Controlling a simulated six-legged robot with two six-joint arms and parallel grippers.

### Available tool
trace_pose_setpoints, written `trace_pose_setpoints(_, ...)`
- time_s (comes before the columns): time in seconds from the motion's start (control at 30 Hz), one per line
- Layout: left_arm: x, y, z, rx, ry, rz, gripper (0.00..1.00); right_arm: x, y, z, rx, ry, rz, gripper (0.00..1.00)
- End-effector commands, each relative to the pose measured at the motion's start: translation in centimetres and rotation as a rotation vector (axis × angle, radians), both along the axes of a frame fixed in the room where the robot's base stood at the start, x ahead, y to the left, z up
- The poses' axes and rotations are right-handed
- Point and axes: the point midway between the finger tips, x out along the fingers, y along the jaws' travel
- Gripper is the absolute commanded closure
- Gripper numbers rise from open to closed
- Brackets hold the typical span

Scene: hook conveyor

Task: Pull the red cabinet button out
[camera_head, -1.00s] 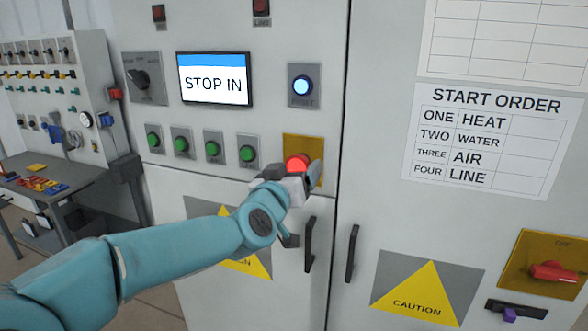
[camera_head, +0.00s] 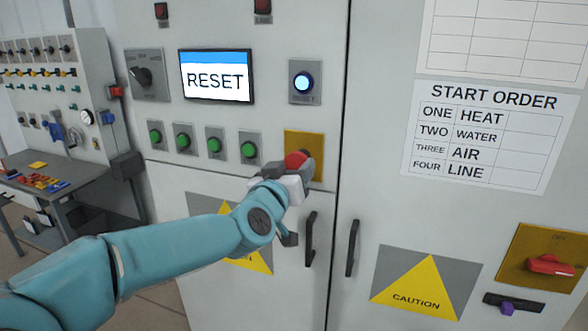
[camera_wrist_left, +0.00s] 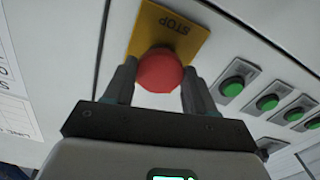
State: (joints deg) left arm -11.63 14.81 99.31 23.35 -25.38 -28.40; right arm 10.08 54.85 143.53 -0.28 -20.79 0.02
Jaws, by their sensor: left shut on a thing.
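The red cabinet button (camera_head: 297,159) is a round red knob on a yellow plate (camera_head: 318,170) on the grey cabinet door. In the left wrist view the red button (camera_wrist_left: 160,71) sits between the two fingers, and its yellow plate (camera_wrist_left: 168,30) reads STOP. My left gripper (camera_head: 292,172) is at the button and shut on it; its fingers (camera_wrist_left: 158,85) stand on both sides of the knob. The fingers and wrist hide part of the button in the head view. The cabinet screen (camera_head: 217,77) reads RESET. My right gripper is not in view.
A lit blue-white button (camera_head: 304,81) is above the yellow plate. Several green buttons (camera_head: 214,145) are in a row to its left. Black door handles (camera_head: 310,240) stand below. A red rotary switch (camera_head: 550,265) is at the lower right. A workbench (camera_head: 75,178) is at the left.

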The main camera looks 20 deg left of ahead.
Motion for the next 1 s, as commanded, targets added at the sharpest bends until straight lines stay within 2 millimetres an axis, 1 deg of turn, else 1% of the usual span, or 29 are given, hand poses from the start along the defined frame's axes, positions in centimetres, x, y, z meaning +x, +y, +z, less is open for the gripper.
trace_pose_setpoints(0.17,0.2,0.0,-0.2,0.001,0.004,-0.001,0.99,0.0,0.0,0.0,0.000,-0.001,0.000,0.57)
trace_pose_setpoints(0.2,0.2,-0.1,-0.2,0.001,0.004,-0.001,0.41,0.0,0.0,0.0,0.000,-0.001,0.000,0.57)
trace_pose_setpoints(0.27,0.2,0.0,-0.2,0.001,0.004,-0.001,0.22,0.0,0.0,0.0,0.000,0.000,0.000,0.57)
trace_pose_setpoints(0.3,0.2,0.0,-0.2,0.001,0.004,-0.001,0.19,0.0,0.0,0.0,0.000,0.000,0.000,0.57)
trace_pose_setpoints(0.57,0.2,0.0,-0.1,0.000,0.003,-0.001,0.19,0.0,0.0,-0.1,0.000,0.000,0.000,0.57)
trace_pose_setpoints(0.67,-0.4,0.0,-0.1,0.000,0.001,-0.001,0.19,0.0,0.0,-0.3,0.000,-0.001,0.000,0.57)
trace_pose_setpoints(0.77,-2.1,0.1,-0.2,-0.001,0.000,-0.001,0.19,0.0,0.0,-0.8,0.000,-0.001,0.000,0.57)
trace_pose_setpoints(0.87,-4.6,0.1,-0.1,-0.001,-0.002,-0.003,0.19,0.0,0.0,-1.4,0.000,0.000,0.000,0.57)
trace_pose_setpoints(1.0,-8.6,0.3,-0.1,-0.002,-0.002,-0.002,0.19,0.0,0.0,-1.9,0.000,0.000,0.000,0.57)
